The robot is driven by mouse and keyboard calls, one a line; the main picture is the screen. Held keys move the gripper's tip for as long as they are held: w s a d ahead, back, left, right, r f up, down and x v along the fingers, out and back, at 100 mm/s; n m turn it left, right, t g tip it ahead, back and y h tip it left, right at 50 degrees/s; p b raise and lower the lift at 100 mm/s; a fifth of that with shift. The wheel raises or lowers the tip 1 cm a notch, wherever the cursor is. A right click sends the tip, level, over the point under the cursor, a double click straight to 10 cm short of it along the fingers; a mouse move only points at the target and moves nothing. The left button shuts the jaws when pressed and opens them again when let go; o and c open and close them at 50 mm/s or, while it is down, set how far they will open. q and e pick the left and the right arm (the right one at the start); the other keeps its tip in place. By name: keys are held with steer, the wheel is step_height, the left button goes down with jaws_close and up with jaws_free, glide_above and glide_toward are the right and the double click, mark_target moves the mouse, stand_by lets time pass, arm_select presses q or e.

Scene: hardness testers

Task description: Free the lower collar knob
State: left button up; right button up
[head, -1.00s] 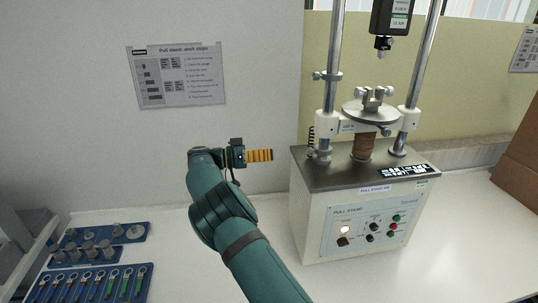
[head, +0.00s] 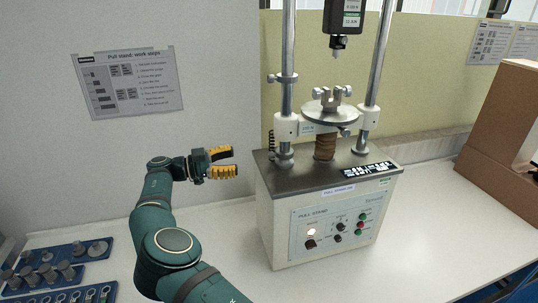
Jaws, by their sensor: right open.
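The pull stand (head: 322,225) stands on the bench with two upright steel columns. A small upper collar with a side knob (head: 271,78) sits high on the left column. A lower collar (head: 284,155) sits near that column's foot, just above the dark top plate; its knob is too small to make out clearly. My right gripper (head: 235,161) has yellow fingers, is open and empty, and points right, left of the lower collar and apart from the stand. My left gripper is not in view.
A force gauge (head: 343,17) hangs above the round table (head: 332,113) of the stand. A brown box (head: 500,140) stands at the right. Blue trays (head: 60,268) of fittings lie at bottom left.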

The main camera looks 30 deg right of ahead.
mark_target(271, 155)
steer(key=p+x, duration=0.1)
steer(key=x, duration=1)
steer(key=shift+d, duration=0.2)
jaws_close()
